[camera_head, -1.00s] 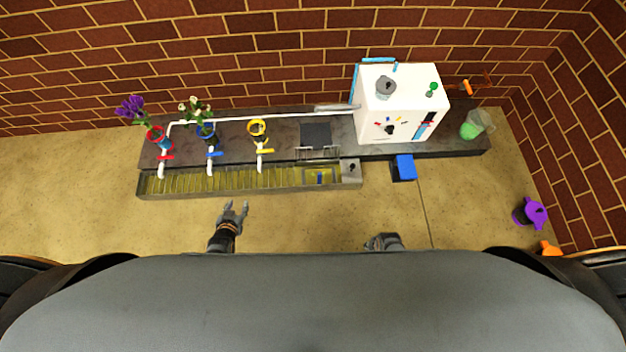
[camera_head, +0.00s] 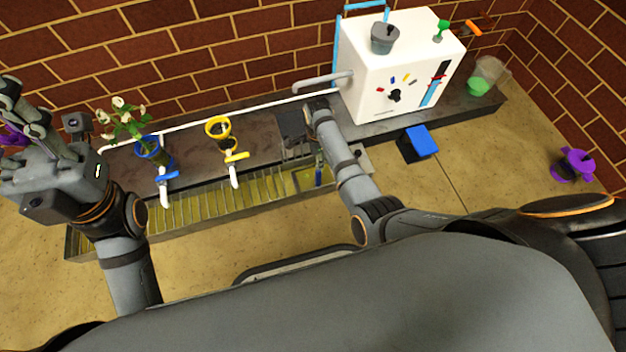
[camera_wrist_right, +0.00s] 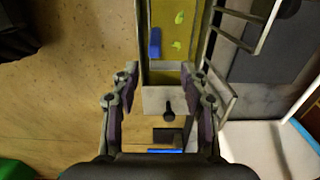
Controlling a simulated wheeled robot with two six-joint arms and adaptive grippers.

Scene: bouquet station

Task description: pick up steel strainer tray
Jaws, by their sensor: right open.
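The steel strainer tray (camera_head: 307,181) appears to be the framed section with a yellowish floor at the right end of the long steel trough. In the right wrist view the tray (camera_wrist_right: 158,14) runs up from between my fingers, with a blue piece and yellow-green bits in it. My right gripper (camera_wrist_right: 163,75) is open and empty, its fingers on either side of the tray's near end. The contact and height are unclear. In the head view my right arm reaches over the counter, its fingers hard to make out. My left gripper (camera_head: 20,110) is raised at the left edge, partly cut off.
A white machine (camera_head: 395,70) stands behind and right of the trough. A wire rack (camera_wrist_right: 240,30) and dark plate lie close beside the tray. Yellow (camera_head: 218,128) and blue (camera_head: 150,148) rings, taps and flowers are at left. A blue-topped box (camera_head: 421,140) is at right.

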